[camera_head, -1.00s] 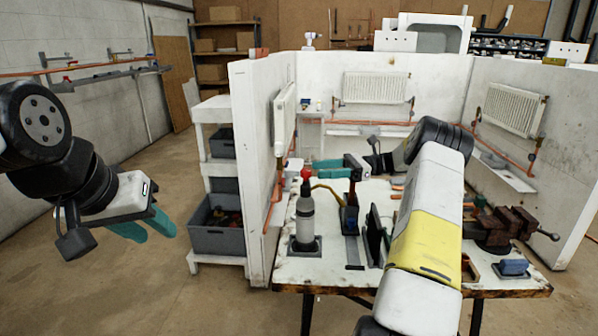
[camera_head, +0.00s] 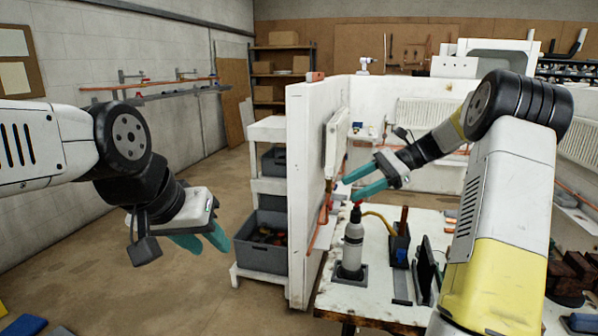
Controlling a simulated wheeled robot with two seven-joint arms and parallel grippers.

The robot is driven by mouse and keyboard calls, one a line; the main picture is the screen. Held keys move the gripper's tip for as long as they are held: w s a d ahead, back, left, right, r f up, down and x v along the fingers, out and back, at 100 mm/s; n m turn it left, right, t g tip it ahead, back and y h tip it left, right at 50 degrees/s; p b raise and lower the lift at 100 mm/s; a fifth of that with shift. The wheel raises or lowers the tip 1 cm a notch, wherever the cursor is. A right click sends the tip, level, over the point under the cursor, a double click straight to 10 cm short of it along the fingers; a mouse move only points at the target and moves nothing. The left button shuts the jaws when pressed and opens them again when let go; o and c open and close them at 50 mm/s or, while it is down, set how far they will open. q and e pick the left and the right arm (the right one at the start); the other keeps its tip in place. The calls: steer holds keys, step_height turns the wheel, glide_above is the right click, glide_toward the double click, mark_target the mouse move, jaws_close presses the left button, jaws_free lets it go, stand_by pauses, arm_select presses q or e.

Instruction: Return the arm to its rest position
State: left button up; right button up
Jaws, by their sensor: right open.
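My right arm comes in from the lower right, bends at its elbow and reaches left over the workbench (camera_head: 385,312). Its gripper (camera_head: 345,189) has two teal fingers spread apart with nothing between them. The fingers are in view just above the red top of a grey-white bottle (camera_head: 353,250); I cannot tell the exact gap. My left gripper (camera_head: 212,247) hangs at the left over the floor, in front of the grey bins. Its two teal fingertips show apart and empty.
A white partition wall (camera_head: 308,190) stands left of the bench, with a radiator (camera_head: 337,140) and copper pipe on it. Shelving with grey bins (camera_head: 258,246) is beside it. A blue-based tool (camera_head: 399,247) and a dark upright plate (camera_head: 425,268) stand on the bench.

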steer(key=s+a+r+n+t+h, duration=0.1)
steer(key=s+a+r+n+h, duration=0.15)
steer(key=s, duration=0.45)
steer(key=s+a+r+n+t+h, duration=0.15)
steer(key=s+n+h, duration=0.25)
steer(key=s, duration=0.4)
steer(key=s+d+f+n+t+h, duration=0.1)
steer(key=s+n+t+h, duration=0.3)
steer(key=s+n, duration=0.4)
steer(key=s+f, duration=0.1)
steer(key=s, duration=0.3)
steer(key=shift+d, duration=0.3)
steer(key=shift+t, duration=0.25)
